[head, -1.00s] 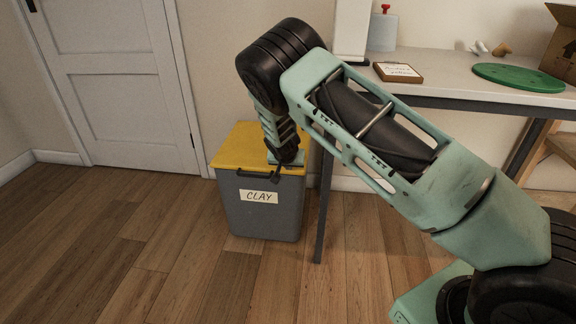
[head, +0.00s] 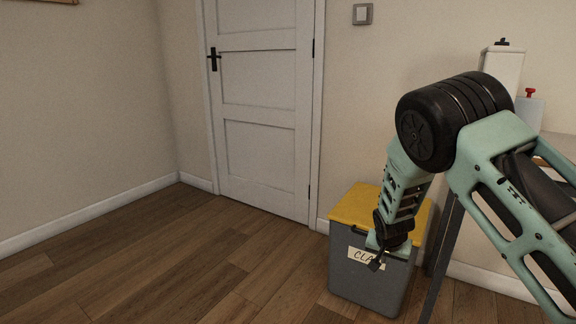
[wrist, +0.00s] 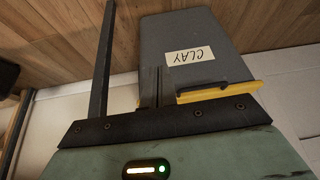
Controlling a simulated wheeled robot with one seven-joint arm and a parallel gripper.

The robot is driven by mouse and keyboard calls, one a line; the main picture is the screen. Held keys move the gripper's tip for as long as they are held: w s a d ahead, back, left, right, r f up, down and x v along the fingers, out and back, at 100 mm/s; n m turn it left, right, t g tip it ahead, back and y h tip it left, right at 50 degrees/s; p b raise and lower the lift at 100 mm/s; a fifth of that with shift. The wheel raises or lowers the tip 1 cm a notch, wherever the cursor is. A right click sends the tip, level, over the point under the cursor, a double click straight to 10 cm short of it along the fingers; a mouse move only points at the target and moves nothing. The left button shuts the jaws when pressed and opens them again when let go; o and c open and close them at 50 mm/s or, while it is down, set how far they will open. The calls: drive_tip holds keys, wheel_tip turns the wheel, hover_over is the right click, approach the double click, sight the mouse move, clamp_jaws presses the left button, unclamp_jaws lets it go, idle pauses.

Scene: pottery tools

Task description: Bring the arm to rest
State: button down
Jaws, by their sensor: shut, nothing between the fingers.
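My gripper (head: 377,262) hangs low at the end of my bent arm in the head view, in front of the clay bin and overlapping part of its label. In the wrist view the dark fingers of my gripper (wrist: 158,88) are together with nothing between them. The arm's dark elbow joint is raised at the right of the head view, with the forearm pointing down. I cannot tell whether the gripper touches the bin.
The grey clay bin (head: 360,281) with a yellow lid (head: 358,207) stands on the floor by the wall; it also shows in the wrist view (wrist: 188,40). A table leg (head: 440,262) is right of it. A closed white door (head: 262,100) stands behind. The left floor is clear.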

drive_tip(key=s+a+r+n+g+y, duration=0.2)
drive_tip(key=s+a+r+n+y, duration=0.1)
drive_tip(key=s+a+r, duration=0.75)
drive_tip(key=s+a+r+n+g+y, duration=0.1)
drive_tip(key=s+a+r+n, duration=0.25)
drive_tip(key=s, duration=0.55)
drive_tip(key=s+a+r+n+g, duration=0.1)
drive_tip(key=s+a+r+n, duration=0.25)
drive_tip(key=s, duration=0.65)
drive_tip(key=s+d+r+n+p, duration=0.15)
drive_tip(key=s+r+n, duration=0.25)
drive_tip(key=s, duration=0.9)
wheel_tip(320, 180, up, 34)
drive_tip(key=p, duration=3.3)
drive_tip(key=shift+w+f+g+h+p, duration=0.15)
drive_tip(key=shift+w+g+h+p, duration=0.1)
drive_tip(key=shift+g+h+p, duration=0.15)
